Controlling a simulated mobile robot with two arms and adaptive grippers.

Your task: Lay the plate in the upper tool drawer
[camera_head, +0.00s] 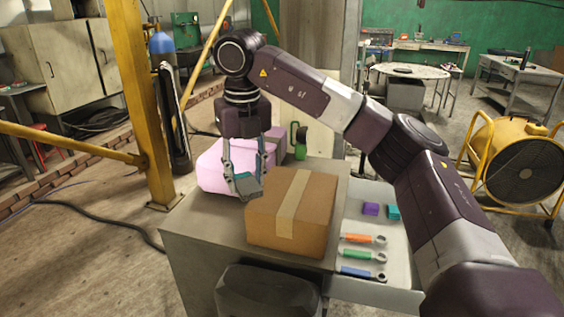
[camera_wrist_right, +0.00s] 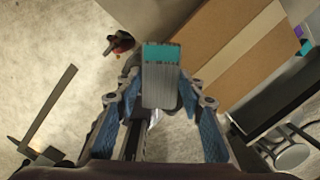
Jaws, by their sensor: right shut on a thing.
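My right gripper (camera_head: 245,172) is shut on a small grey plate (camera_head: 248,187) with a teal band, above the cabinet top and just left of a cardboard box. In the right wrist view the plate (camera_wrist_right: 160,88) stands between the blue finger pads of my right gripper (camera_wrist_right: 160,105), teal end outward. The open tool drawer (camera_head: 352,219) sticks out on the right side of the cabinet, beyond the box. It holds several wrenches in a column and a purple block (camera_head: 371,209) and a teal block (camera_head: 393,212) behind them. My left gripper is not in view.
The taped cardboard box (camera_head: 264,222) stands on the cabinet top (camera_head: 205,225) between the plate and the drawer. A pink case (camera_head: 212,172) lies behind the gripper. A yellow post (camera_head: 142,100) stands at left and a yellow fan (camera_head: 523,165) at right.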

